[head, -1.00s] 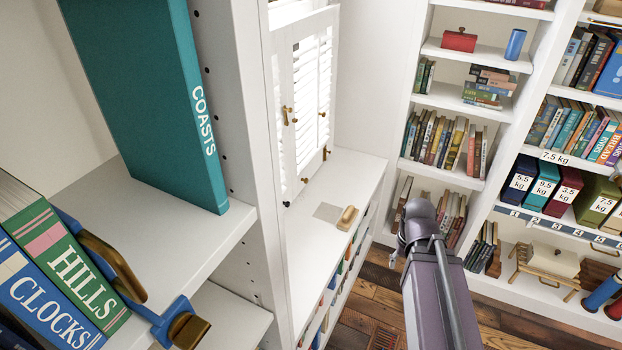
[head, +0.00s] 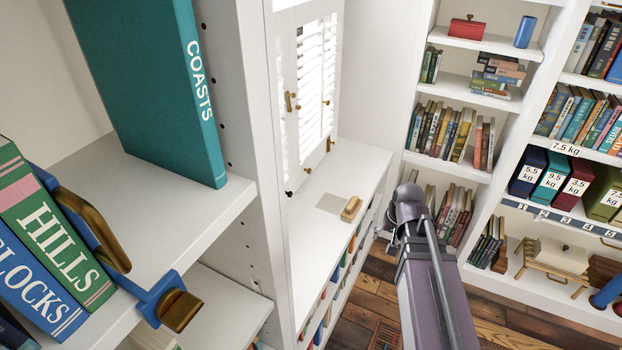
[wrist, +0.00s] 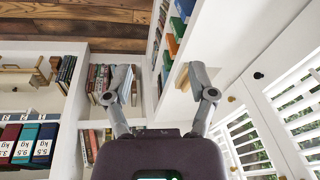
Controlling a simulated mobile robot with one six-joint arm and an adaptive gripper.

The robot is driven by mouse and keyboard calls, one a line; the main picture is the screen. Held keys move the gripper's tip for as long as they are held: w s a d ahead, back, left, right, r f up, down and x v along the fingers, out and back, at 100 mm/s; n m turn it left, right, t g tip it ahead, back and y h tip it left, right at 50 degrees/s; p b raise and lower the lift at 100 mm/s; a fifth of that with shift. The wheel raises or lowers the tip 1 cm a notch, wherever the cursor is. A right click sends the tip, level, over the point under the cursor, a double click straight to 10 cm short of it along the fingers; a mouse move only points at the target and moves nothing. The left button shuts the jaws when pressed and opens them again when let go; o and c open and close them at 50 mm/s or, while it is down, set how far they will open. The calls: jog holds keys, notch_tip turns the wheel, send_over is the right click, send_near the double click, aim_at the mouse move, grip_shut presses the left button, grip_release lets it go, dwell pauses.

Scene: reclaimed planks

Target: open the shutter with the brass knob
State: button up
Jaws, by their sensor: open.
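White louvred shutters (head: 312,85) stand at the window above a white ledge, and look closed. Brass fittings show on them: a larger one (head: 290,101) on the left panel and a small one (head: 326,102) on the right. Another brass piece (head: 329,145) sits lower. A dark knob (head: 289,194) is near the bottom left. In the wrist view, the louvres (wrist: 295,100) are at right, with a small brass knob (wrist: 231,98) and a dark knob (wrist: 258,75) on white woodwork. My gripper (wrist: 160,82) is open and empty, apart from the shutters.
The ledge (head: 325,225) holds a brass-and-wood block (head: 351,208) and a grey square (head: 331,203). A tall white upright (head: 245,110) and shelf with a teal book (head: 150,80) stand at left. Bookshelves (head: 450,165) line the right. Plank floor (head: 365,305) is open below.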

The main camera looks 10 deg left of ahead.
jog(key=w+a+f+m+t+y+b, duration=0.1)
jog(key=w+a+f+m+t+b, duration=0.1)
jog(key=w+a+f+b, duration=0.3)
jog(key=w+a+f+m+t+y+b, duration=0.1)
jog(key=w+a+b, duration=0.25)
jog(key=w, duration=0.45)
jog(key=w+a+f+m+t+y+b, duration=0.2)
jog(key=w+a+f+b, duration=0.15)
jog(key=w, duration=0.25)
jog(key=m+t+y+b, duration=0.2)
jog(key=m+t+b, duration=0.6)
jog(key=b, duration=0.8)
send_near(310, 172)
jog(key=s+d+r+m+g, duration=0.1)
jog(key=s+d+r, duration=0.1)
jog(key=s, duration=0.1)
jog(key=shift+w+a+f, duration=0.1)
jog(key=shift+w+a, duration=0.1)
jog(key=b+x, duration=0.1)
jog(key=x, duration=0.6)
jog(key=b+x, duration=0.2)
jog(key=x, duration=0.4)
jog(key=shift+w+f, duration=0.3)
jog(key=shift+w, duration=0.05)
